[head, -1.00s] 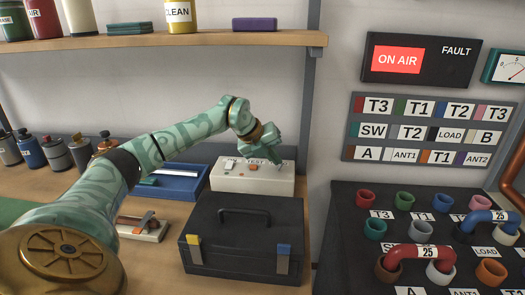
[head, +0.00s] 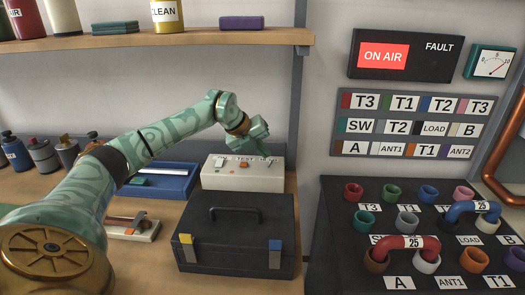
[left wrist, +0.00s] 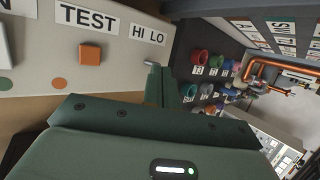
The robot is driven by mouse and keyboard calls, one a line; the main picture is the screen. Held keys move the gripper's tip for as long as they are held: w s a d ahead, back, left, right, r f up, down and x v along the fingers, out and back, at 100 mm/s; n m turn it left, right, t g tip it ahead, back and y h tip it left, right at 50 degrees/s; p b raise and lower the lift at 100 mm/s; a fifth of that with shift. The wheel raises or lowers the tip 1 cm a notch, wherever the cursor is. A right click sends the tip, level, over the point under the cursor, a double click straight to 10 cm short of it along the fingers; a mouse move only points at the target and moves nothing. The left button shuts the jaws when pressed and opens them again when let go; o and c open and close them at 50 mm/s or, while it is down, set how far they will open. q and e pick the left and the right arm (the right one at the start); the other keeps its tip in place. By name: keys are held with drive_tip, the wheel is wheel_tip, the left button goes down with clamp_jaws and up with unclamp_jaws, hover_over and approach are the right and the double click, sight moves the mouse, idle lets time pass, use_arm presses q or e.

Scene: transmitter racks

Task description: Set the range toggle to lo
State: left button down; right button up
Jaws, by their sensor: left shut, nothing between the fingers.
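The pale test box (head: 225,181) stands behind the black toolbox in the head view. The range toggle (left wrist: 150,63) is a small metal lever beside the HI LO label (left wrist: 149,34) in the left wrist view. I cannot tell for sure which side it leans to. My left gripper (head: 268,153) is shut and empty over the right end of the box. In the left wrist view its fingertips (left wrist: 164,70) are right next to the lever; I cannot tell whether they touch it. In the head view the gripper hides the toggle. My right gripper is not in view.
An orange button (left wrist: 90,51) sits under the TEST label. The black toolbox (head: 235,240) stands in front of the box, and a blue tray (head: 172,186) lies to its left. A patch panel (head: 335,255) with coloured sockets and cables stands to the right. A shelf (head: 200,41) hangs above.

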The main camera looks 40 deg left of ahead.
use_arm(q)
drive_tip(key=p+v, duration=0.2)
drive_tip(key=v, duration=1)
idle(0.3)
